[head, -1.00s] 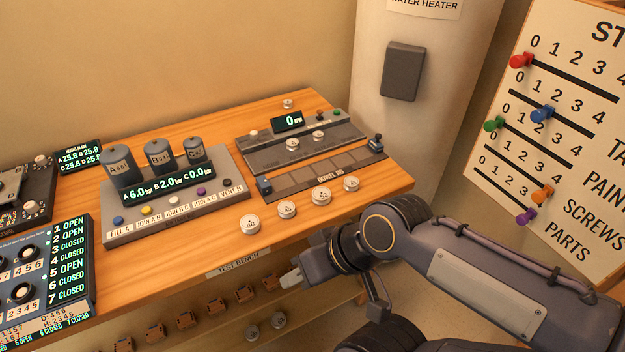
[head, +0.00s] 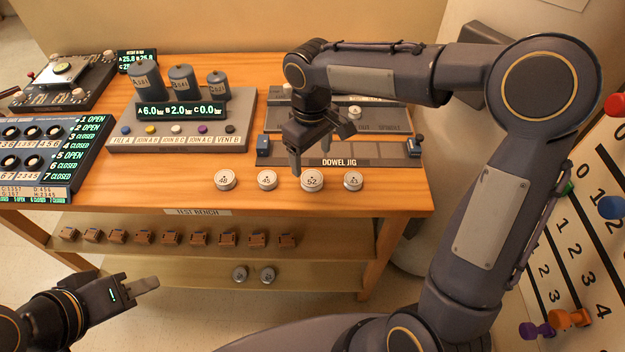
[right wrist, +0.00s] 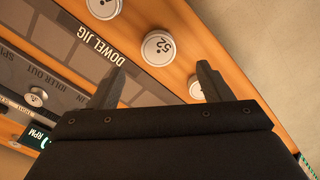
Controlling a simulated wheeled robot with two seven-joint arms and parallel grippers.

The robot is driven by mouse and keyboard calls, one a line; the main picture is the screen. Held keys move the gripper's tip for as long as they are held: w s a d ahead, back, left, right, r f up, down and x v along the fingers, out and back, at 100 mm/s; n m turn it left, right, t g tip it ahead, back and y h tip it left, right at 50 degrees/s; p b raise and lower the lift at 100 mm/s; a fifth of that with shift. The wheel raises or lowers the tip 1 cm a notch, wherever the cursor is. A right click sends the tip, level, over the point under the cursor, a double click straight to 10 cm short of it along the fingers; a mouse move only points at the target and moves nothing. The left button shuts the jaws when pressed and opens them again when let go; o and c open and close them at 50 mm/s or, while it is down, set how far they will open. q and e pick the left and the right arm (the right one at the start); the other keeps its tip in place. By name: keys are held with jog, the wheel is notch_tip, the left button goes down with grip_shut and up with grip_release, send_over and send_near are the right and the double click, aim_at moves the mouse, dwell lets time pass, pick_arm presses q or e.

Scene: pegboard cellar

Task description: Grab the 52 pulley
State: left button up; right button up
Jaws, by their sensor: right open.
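The 52 pulley (head: 312,180) is a round whitish disc marked 52, lying on the bench's front strip in a row of similar pulleys. It also shows in the right wrist view (right wrist: 158,48), just beyond the gap between the fingertips. My right gripper (head: 306,160) is open and empty, pointing down above the bench close to the 52 pulley; its two fingers (right wrist: 160,70) stand apart in the right wrist view. My left gripper (head: 150,286) is low at the left, away from the bench top; its jaw opening is not clear.
Neighbouring pulleys (head: 267,180) and (head: 353,181) lie close on either side, with another pulley (head: 225,180) further left. The dowel jig (head: 370,152) lies behind the row. A console with canisters (head: 180,135) stands to the left. Brown blocks (head: 170,238) line the shelf below.

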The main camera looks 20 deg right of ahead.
aim_at(312, 177)
notch_tip(312, 177, down, 7)
jog(key=shift+w+f, duration=0.15)
dwell(0.4)
jog(key=c, duration=1.1)
